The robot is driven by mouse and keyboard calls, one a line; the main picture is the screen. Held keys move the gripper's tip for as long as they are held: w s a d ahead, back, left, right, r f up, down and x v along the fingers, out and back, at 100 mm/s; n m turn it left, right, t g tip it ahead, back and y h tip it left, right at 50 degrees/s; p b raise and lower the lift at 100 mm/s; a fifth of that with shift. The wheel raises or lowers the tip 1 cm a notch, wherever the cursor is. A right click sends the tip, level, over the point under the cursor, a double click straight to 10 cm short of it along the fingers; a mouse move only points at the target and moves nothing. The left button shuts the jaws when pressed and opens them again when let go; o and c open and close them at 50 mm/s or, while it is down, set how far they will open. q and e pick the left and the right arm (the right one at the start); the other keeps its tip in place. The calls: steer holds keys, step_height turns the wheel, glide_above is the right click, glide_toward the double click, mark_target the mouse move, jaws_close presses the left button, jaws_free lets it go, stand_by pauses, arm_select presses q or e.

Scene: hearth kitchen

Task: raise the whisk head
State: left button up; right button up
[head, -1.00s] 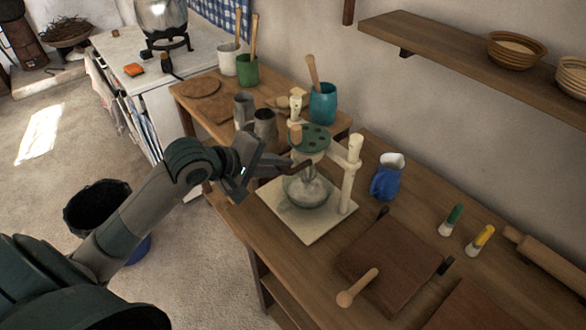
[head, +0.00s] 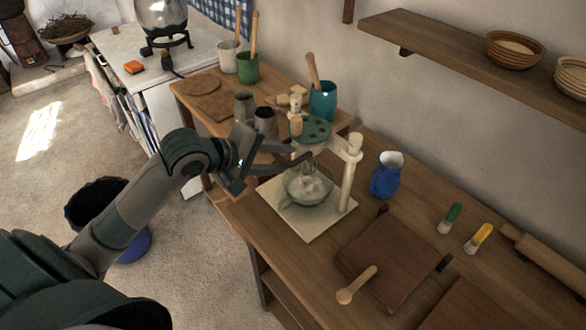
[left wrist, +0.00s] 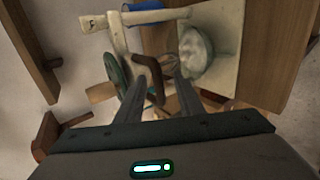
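The whisk stand has a cream base (head: 327,228), pale posts and a green round head (head: 316,131) with a wooden knob. The head stands above the bowl (head: 300,199), and the wire whisk (head: 309,168) hangs over or partly in it; how deep I cannot tell. In the left wrist view the bowl (left wrist: 195,50) is at upper right and the green head (left wrist: 114,70) at left. My left gripper (head: 292,158) is at the stand's left side. Its fingers (left wrist: 160,85) are apart, with a brown handle (left wrist: 154,72) between them; contact is unclear. My right gripper is out of view.
A blue jug (head: 387,177) stands right of the stand. Grey cups (head: 265,120) and a teal pot (head: 323,101) stand behind it. A brown board (head: 388,262) and a wooden spoon (head: 356,285) lie in front. A shelf (head: 450,55) is on the wall.

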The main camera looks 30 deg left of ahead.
arm_select(q)
steer(key=v, duration=0.4)
steer(key=shift+s+r, duration=0.25)
steer(key=shift+r, duration=0.1)
steer(key=p+v, duration=0.2)
steer(key=p, duration=0.1)
steer(key=shift+a+f, duration=0.1)
steer(key=shift+f, duration=0.05)
stand_by(0.4)
